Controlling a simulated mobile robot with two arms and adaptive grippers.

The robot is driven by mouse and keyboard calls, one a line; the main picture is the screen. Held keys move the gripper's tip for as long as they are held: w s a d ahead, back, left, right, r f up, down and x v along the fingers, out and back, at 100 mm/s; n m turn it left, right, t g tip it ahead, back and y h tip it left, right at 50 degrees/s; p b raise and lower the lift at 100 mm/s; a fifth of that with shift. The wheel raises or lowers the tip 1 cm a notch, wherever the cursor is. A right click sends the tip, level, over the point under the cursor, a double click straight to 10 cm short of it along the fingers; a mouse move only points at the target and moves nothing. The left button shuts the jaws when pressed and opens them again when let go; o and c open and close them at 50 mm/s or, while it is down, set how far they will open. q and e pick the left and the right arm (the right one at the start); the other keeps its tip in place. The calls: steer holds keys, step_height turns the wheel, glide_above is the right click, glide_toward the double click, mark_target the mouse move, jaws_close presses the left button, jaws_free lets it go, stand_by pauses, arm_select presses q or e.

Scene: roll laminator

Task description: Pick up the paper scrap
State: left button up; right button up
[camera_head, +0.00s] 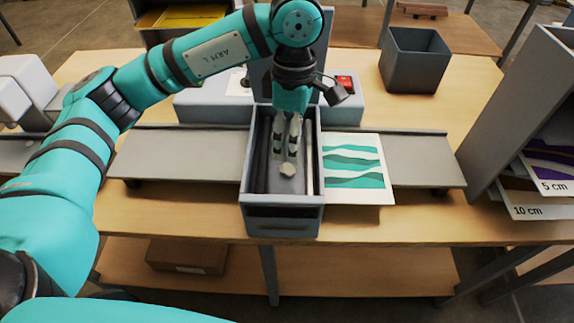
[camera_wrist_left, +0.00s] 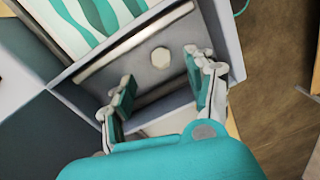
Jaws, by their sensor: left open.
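The paper scrap (camera_head: 287,170) is a small pale, roundish piece on the floor of the laminator's open grey housing (camera_head: 283,212). It also shows in the left wrist view (camera_wrist_left: 161,58), lying beyond the fingertips. My left gripper (camera_head: 287,147) points down into the housing above and behind the scrap. In the left wrist view its two green-padded fingers (camera_wrist_left: 160,88) are spread apart with nothing between them. The scrap is not touched by either finger, as far as I can tell. My right gripper is not in view.
Rollers (camera_head: 309,158) run along the housing's sides. A sheet with green waves (camera_head: 354,168) lies on the right tray (camera_head: 425,160). A grey bin (camera_head: 414,60) stands at the back right, and a shelf unit (camera_head: 530,110) holds sheets at the right. The left tray (camera_head: 185,155) is bare.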

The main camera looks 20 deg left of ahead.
mark_target(287, 167)
arm_select(q)
step_height(287, 167, down, 2)
steer(key=shift+s+f, duration=0.1)
steer(key=shift+s, duration=0.05)
steer(key=shift+a+f+p, duration=0.1)
steer(key=shift+f+p, duration=0.2)
steer(key=shift+p, duration=0.25)
steer(key=f, duration=0.1)
steer(key=f+p, duration=0.1)
steer(key=f, duration=0.1)
steer(key=shift+s+a+f, duration=0.1)
steer(key=shift+a+f, duration=0.15)
steer(key=shift+f, duration=0.1)
steer(key=shift+f+p, duration=0.3)
steer(key=shift+f, duration=0.1)
steer(key=c, duration=0.9)
